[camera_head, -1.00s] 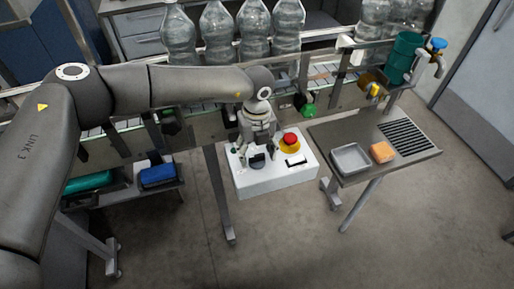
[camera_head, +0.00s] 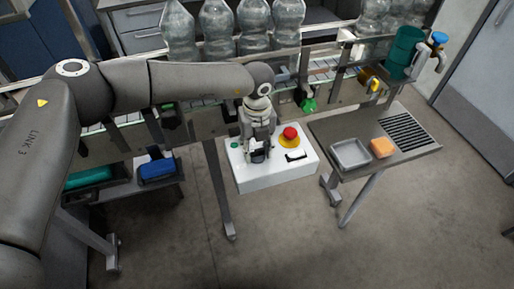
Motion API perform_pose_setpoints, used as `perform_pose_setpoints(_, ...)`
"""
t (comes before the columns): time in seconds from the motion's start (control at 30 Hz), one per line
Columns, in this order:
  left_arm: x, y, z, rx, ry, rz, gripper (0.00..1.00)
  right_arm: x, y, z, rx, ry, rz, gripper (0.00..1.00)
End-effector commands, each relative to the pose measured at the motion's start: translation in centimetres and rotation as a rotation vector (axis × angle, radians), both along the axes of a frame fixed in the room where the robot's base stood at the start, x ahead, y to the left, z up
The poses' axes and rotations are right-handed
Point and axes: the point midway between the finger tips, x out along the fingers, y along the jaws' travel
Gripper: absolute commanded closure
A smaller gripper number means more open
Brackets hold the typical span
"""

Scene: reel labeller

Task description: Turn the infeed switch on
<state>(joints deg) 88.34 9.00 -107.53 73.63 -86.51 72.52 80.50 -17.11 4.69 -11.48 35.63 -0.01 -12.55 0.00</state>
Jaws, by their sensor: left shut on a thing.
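A white control box (camera_head: 272,178) stands in the middle of the view, in front of the conveyor. On its top are a black rotary switch (camera_head: 258,157), a red mushroom button on a yellow base (camera_head: 290,136), a small green button (camera_head: 235,145) and a black-and-white rocker (camera_head: 296,155). My left gripper (camera_head: 258,154) points down over the left part of the box and is shut on the black switch. Its fingers partly hide the switch, so I cannot read its position or any label. My right gripper is not in view.
A conveyor (camera_head: 325,66) with large clear bottles (camera_head: 217,30) runs behind the box. At right, a metal side table (camera_head: 348,133) holds a grey tray (camera_head: 350,154) and an orange sponge (camera_head: 382,148). Blue (camera_head: 157,169) and green items lie on a low shelf at left.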

Motion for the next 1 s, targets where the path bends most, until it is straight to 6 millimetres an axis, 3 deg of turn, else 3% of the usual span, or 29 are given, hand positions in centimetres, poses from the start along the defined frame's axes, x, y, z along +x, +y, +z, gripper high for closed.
perform_pose_setpoints(0.27, 0.0, -0.1, -0.6, -0.003, -0.002, -0.160, 0.84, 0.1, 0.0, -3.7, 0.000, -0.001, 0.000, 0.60)
perform_pose_setpoints(0.6, 0.0, -0.1, -0.7, -0.004, -0.002, -0.476, 0.84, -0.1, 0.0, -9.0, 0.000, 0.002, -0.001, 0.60)
perform_pose_setpoints(1.0, 0.0, -0.1, -0.5, -0.003, -0.001, -0.855, 0.84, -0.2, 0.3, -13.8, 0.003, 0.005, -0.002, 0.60)
